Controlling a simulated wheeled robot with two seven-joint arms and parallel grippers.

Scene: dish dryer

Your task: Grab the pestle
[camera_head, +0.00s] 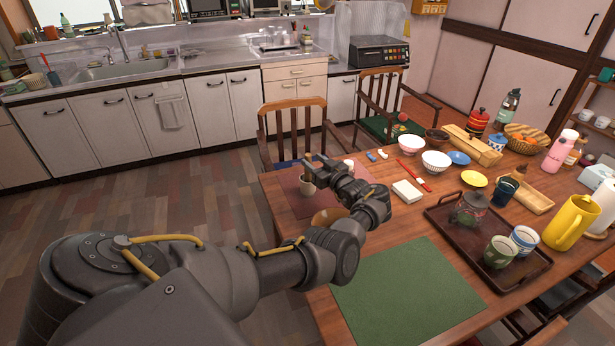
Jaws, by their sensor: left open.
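I cannot make out a pestle for certain in this view. My left gripper (314,164) is open over the far left part of the table, above a dark red placemat (286,196). A brown bowl (324,217) sits nearer, mostly hidden behind my left forearm. Whether a pestle lies between the fingers or behind the arm cannot be told. My right gripper is not in view.
The wooden table holds a green mat (408,295), a dark tray (519,268) with cups, a white box (407,191), a yellow pitcher (569,222), white bowls (436,162) and bottles. Wooden chairs (291,128) stand at its far edge. The green mat is bare.

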